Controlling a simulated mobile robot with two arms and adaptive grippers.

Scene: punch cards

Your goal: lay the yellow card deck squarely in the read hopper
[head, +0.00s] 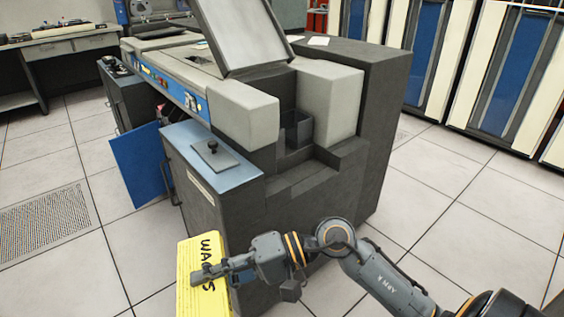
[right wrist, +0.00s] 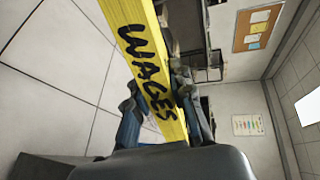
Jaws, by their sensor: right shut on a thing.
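The yellow card deck (head: 190,262) has "WAGES" written on it in black and hangs at the front left of the machine, above the floor. My right gripper (head: 205,275) is shut on the deck. In the right wrist view the deck (right wrist: 135,20) runs lengthwise, tilted, between the fingers (right wrist: 155,100). The card machine (head: 330,105) has a dark recess (head: 297,130) with a dark box-like part at its near end; I cannot tell for sure whether this is the read hopper. The deck is apart from it. My left gripper is not in view.
A grey plate with a black knob (head: 212,150) lies on the machine's light-blue top (head: 185,138). A blue panel (head: 140,165) stands open at the left. Blue and cream cabinets (head: 520,70) line the back right. The floor (head: 440,200) right of the machine is clear.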

